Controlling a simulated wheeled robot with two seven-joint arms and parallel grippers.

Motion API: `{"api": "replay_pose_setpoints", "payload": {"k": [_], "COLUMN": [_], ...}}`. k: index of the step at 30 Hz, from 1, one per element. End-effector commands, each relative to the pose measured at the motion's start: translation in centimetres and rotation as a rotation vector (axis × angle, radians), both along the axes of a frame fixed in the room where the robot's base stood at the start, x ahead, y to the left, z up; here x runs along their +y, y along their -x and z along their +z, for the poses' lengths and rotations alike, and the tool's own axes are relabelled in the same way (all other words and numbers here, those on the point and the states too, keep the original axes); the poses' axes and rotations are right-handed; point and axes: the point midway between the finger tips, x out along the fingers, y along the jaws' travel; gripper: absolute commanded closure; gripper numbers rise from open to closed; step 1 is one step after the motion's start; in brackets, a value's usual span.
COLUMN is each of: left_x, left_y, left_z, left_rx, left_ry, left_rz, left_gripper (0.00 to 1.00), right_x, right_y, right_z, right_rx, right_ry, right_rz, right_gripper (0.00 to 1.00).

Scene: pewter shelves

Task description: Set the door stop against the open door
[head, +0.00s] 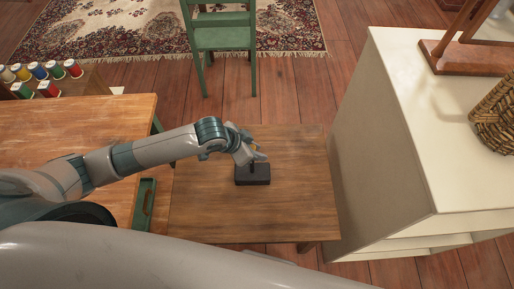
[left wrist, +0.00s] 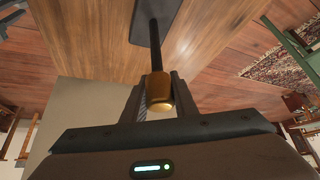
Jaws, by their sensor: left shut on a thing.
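The door stop (head: 252,175) has a dark rectangular base, a thin dark stem and a brass-coloured knob. It is upright at the small wooden table, and I cannot tell whether its base touches the top. In the left wrist view the knob (left wrist: 159,98) sits between the fingers, with the stem and base beyond it. My left gripper (head: 255,153) is shut on the knob from above; its fingers also show in the left wrist view (left wrist: 159,90). My right gripper is not in view. I see no door that I can make out.
The small wooden table (head: 212,205) is otherwise clear. A larger wooden table (head: 70,125) adjoins it at left, with a rack of coloured spools (head: 40,75). A white cabinet (head: 395,130) stands close at right, bearing a woven basket (head: 495,115). A green chair (head: 223,38) stands behind.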

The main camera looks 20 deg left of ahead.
Motion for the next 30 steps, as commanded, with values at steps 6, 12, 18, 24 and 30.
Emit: {"api": "replay_pose_setpoints", "payload": {"k": [6, 12, 18, 24, 30], "left_x": [-0.2, 0.0, 0.0, 0.1, 0.9], "left_y": [-0.2, 0.0, 0.0, 0.1, 0.8], "left_z": [0.4, -0.2, -0.2, 0.2, 1.8], "left_rx": [-0.007, 0.0, 0.0, -0.001, -0.002], "left_ry": [0.006, 0.0, 0.0, 0.001, 0.0], "left_rz": [0.0, 0.0, 0.0, 0.0, 0.0], "left_gripper": [1.0, 0.55, 0.55, 0.55, 0.55], "right_x": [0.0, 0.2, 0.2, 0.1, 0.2], "right_y": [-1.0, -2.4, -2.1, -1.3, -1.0], "right_z": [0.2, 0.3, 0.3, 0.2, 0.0], "right_rx": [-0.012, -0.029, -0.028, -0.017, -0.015], "right_ry": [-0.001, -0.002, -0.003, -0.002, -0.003], "right_rz": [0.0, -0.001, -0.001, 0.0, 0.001], "right_gripper": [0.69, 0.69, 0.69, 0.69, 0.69]}}
